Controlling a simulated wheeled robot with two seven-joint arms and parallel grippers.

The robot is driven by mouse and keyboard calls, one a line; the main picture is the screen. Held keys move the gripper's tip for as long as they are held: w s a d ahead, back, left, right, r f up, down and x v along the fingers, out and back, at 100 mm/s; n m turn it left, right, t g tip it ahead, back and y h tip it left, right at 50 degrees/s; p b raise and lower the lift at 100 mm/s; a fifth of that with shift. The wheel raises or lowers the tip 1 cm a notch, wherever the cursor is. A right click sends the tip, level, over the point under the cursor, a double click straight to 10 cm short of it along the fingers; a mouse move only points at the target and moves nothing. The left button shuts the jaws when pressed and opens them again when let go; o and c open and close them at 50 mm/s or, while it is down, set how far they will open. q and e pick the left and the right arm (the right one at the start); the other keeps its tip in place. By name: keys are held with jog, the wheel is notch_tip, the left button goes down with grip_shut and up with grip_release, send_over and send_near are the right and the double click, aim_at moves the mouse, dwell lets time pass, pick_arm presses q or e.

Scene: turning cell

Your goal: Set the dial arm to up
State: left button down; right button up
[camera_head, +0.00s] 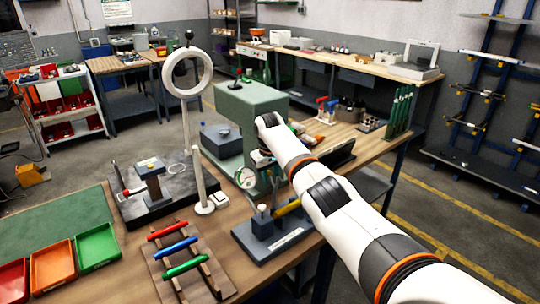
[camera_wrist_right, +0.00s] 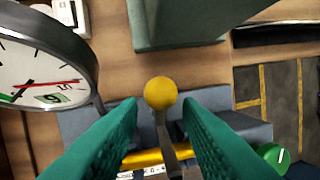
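A round white dial (camera_head: 245,177) with a dark rim hangs by the green machine in the head view. It also shows large at the left of the right wrist view (camera_wrist_right: 40,65), with red and green hands on its face. A yellow ball (camera_wrist_right: 160,93) on a thin grey stem stands beside the dial; I cannot tell whether this is the dial arm. My right gripper (camera_wrist_right: 161,108) has its green fingers apart, on either side of the stem, with gaps showing. In the head view its fingers are mostly hidden by my arm. My left gripper is not in view.
A grey block fixture (camera_head: 268,237) with a yellow handle (camera_head: 287,208) stands below my right gripper. The green machine (camera_head: 243,103) rises behind. A white post (camera_head: 200,182) and a rack of coloured handles (camera_head: 180,255) stand to the left. Trays (camera_head: 97,246) lie at the front left.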

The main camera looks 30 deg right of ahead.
jog(key=b+v, duration=0.1)
jog(key=v, duration=0.8)
jog(key=shift+b, duration=0.4)
jog(key=shift+w+f, duration=0.1)
jog(key=shift+w, duration=0.05)
